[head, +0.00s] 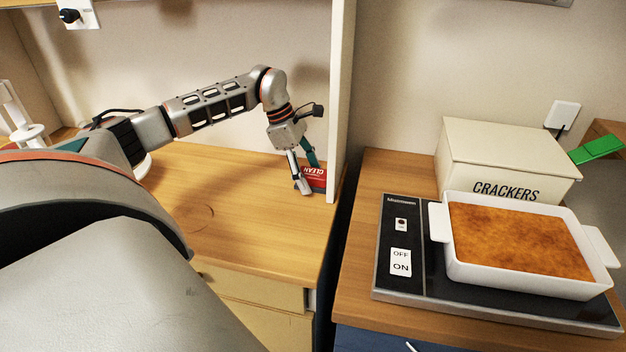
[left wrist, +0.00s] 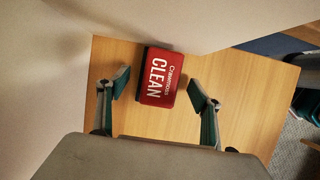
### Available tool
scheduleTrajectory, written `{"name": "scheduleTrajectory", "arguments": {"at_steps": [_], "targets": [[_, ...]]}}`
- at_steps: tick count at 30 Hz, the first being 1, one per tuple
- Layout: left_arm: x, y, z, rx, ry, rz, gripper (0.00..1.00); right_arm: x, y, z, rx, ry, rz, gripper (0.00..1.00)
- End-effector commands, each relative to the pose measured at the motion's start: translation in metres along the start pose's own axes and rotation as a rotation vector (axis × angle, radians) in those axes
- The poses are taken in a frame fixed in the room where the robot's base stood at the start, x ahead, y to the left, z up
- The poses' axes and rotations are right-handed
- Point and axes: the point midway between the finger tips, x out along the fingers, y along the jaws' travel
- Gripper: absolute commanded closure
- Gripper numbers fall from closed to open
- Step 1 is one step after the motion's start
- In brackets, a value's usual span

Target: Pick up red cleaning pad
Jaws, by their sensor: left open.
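The red cleaning pad (head: 314,174) lies on the wooden counter against the upright white panel, near the counter's right end. In the left wrist view the pad (left wrist: 162,77) shows its red face with white "CLEAN" lettering. My left gripper (head: 306,180) is at the pad and partly covers it in the head view. In the left wrist view the left gripper (left wrist: 160,92) is open, with one finger on each side of the pad and a gap between each finger and the pad. My right gripper is not in view.
The white panel (head: 341,100) rises right beside the pad. A gap separates this counter (head: 230,220) from the right one, which holds a hob (head: 400,285), a white baking dish (head: 455,262) and a crackers box (head: 500,150). The counter left of the pad is clear.

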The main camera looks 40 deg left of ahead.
Motion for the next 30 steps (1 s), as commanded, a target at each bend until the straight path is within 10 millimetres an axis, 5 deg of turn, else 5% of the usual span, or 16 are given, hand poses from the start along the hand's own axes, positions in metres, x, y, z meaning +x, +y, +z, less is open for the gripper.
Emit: {"name": "scheduleTrajectory", "arguments": {"at_steps": [8, 13, 30], "targets": [[0.003, 0.0, 0.0, 0.0, 0.0, 0.0, 0.35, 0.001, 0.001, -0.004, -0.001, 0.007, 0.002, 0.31], [0.003, 0.0, 0.0, 0.0, 0.0, 0.0, 0.77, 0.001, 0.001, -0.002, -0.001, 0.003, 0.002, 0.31], [-0.013, -0.002, 0.004, 0.001, -0.001, 0.004, 0.78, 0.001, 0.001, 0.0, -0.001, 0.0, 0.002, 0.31]]}}
